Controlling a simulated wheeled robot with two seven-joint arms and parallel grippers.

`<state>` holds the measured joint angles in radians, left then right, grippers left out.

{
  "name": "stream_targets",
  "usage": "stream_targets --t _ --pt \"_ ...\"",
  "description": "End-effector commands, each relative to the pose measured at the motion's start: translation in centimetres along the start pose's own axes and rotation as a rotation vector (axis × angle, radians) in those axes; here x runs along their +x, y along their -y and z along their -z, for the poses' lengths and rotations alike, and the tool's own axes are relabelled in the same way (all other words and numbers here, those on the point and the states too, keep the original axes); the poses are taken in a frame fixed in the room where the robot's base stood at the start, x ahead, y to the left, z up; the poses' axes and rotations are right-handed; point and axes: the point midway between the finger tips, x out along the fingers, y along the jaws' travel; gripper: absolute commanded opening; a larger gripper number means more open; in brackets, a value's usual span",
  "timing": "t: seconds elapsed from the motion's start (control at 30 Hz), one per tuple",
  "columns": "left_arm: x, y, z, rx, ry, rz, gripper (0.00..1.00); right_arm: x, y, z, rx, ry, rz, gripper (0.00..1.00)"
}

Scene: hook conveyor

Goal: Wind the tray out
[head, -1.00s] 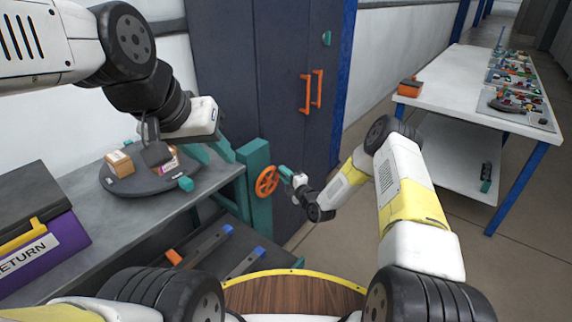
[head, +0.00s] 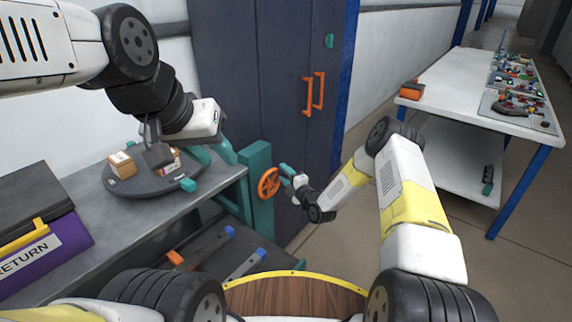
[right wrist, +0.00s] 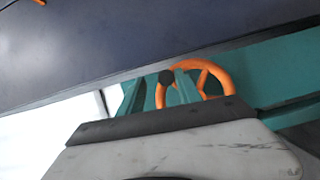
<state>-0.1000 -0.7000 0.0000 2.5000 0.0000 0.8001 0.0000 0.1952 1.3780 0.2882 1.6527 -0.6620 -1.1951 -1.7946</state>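An orange handwheel (head: 268,183) is mounted on a teal post (head: 258,207) at the bench's right end. My right gripper (head: 286,170) has teal fingers held apart next to the wheel. In the right wrist view, the knob appears between the fingertips (right wrist: 160,82); contact cannot be told. A dark round tray (head: 148,190) on the bench carries small cardboard boxes (head: 122,164). My left gripper (head: 157,153) hangs over it; its fingertips are unclear.
A dark cabinet (head: 245,80) with orange handles (head: 313,93) stands behind the wheel. A purple RETURN bin (head: 40,248) is on the grey bench (head: 110,238). Dark rails with blue ends (head: 245,264) lie below. A white table (head: 450,85) stands at right; floor before it is clear.

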Motion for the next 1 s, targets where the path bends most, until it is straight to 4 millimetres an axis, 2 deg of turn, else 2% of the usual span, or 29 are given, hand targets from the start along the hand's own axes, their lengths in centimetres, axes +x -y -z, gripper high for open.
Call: stream_targets --t 0.17,0.4,0.6,0.93,1.0 --pt "0.0 0.0 0.0 0.000 0.000 0.000 0.36 -0.8 0.1 -0.1 0.000 0.000 0.002 0.41" --pt "0.0 0.0 0.0 0.000 0.000 0.000 0.36 -4.9 0.1 -0.1 0.001 0.001 0.003 0.41" --pt "0.0 0.0 0.0 0.000 0.000 0.000 0.36 -7.3 0.0 0.0 0.000 -0.001 0.001 0.41" --pt "0.0 0.0 0.0 0.000 0.000 0.000 0.36 -7.8 0.0 0.0 0.000 0.000 0.000 0.41" --pt "0.0 0.0 0.0 0.000 0.000 0.000 0.36 -7.8 0.0 0.0 0.000 -0.001 0.000 0.27"
